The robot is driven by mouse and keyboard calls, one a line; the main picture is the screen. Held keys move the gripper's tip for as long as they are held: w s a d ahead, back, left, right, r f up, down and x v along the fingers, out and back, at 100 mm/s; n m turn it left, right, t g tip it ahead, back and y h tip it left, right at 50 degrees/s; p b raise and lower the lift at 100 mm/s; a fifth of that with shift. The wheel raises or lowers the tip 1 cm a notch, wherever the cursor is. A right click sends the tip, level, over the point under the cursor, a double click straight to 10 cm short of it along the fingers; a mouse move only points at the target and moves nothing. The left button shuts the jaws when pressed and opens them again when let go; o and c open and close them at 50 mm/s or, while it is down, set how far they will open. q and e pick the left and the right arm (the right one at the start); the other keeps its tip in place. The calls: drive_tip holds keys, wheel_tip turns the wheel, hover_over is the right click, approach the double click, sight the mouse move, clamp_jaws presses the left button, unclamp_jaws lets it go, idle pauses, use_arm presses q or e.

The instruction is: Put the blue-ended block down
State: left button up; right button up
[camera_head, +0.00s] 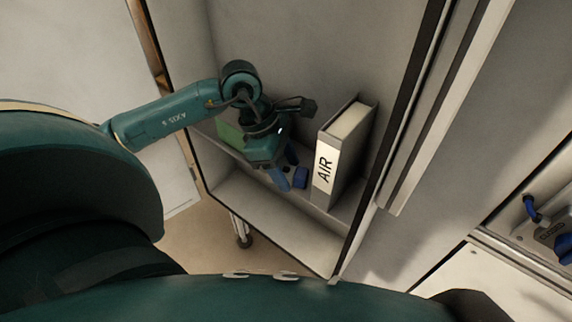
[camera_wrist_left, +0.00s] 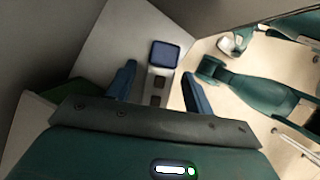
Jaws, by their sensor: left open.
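The blue-ended block (camera_wrist_left: 158,85) rests on the grey shelf, with a pale body, dark square marks and a blue end. Its blue end (camera_head: 301,177) shows in the head view near the shelf's front edge, left of the white binder. My left gripper (camera_head: 285,166) is inside the shelf unit at the block. In the left wrist view the open blue fingers (camera_wrist_left: 159,88) stand on either side of the block, with a gap visible on the left. Part of the block is hidden by the gripper in the head view.
A white binder marked AIR (camera_head: 325,168) stands upright on the shelf, right of the block. A green item (camera_head: 230,134) is on the left, partly behind my gripper. The shelf unit's side walls are close on both sides. The compartment below (camera_head: 270,213) looks empty.

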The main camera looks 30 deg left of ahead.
use_arm(q)
drive_tip(key=shift+r, duration=0.15)
drive_tip(key=shift+a+r, duration=0.2)
drive_tip(key=shift+r, duration=0.15)
drive_tip(key=p+v, duration=0.1)
drive_tip(key=v, duration=1)
drive_tip(key=shift+p, duration=0.35)
use_arm(e)
drive_tip(key=shift+s+d+r+m, duration=0.15)
drive_tip(key=shift+d+r, duration=0.05)
drive_tip(key=shift+r, duration=0.35)
drive_tip(key=shift+s+d+r+m, duration=0.1)
drive_tip(key=shift+d+r+m, duration=0.05)
drive_tip(key=shift+r, duration=0.35)
use_arm(q)
drive_tip(key=shift+s, duration=0.1)
use_arm(e)
drive_tip(key=shift+w+t, duration=0.15)
drive_tip(key=shift+t, duration=0.15)
